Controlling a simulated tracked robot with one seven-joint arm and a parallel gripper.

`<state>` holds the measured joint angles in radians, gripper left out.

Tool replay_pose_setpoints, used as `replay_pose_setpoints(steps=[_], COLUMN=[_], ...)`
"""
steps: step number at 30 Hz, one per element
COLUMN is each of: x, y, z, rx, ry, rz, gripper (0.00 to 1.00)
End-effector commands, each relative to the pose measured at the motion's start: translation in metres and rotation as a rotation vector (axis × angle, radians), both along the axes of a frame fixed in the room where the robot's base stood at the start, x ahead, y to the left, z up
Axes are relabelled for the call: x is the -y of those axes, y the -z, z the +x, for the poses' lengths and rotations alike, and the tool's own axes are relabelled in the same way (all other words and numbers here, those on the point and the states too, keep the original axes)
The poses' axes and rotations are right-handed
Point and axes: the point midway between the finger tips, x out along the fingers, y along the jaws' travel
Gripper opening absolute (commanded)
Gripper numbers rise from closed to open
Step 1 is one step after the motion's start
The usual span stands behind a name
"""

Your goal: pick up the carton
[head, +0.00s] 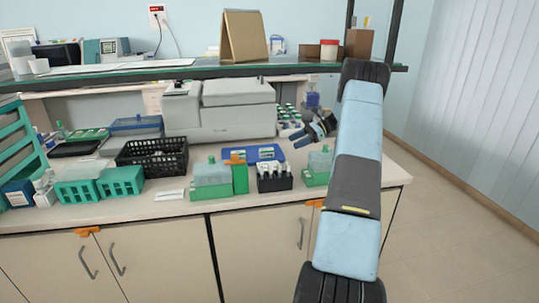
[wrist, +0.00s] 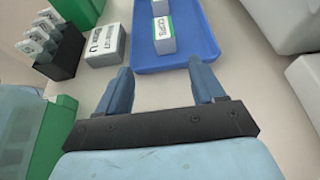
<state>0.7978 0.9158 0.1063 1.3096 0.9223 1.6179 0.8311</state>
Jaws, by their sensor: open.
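Several small white cartons are in view, and I cannot tell which one the task means. In the wrist view, a white carton with a green-edged printed label (wrist: 163,36) stands in the blue tray (wrist: 192,58), with another white carton (wrist: 160,7) behind it. A white box with dark print (wrist: 104,46) stands outside the tray, on its left. In the head view, the blue tray (head: 253,160) holds small labelled cartons (head: 267,153). My gripper (wrist: 163,80) is open and empty, its fingers pointing towards the tray's near edge; it also shows in the head view (head: 298,135).
A black rack of white-labelled bottles (wrist: 52,42) stands left, with a green-based container (wrist: 55,130) nearer. A grey machine (head: 235,110) stands behind the tray. A black basket (head: 152,157) and green racks (head: 120,181) are further left. Bare counter lies beneath my gripper.

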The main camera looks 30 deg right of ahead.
Motion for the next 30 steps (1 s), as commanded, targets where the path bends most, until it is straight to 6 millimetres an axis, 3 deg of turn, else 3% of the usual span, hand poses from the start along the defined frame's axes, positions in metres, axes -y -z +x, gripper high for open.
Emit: replay_pose_setpoints(steps=[12,23,30], x=[-0.060,-0.080,-0.105], y=[0.024,0.032,0.036], z=[0.019,0.025,0.039], rx=[0.000,0.000,0.000], ry=[-0.004,-0.004,-0.005], rz=[0.001,0.000,0.001], gripper=[0.68,0.68,0.68])
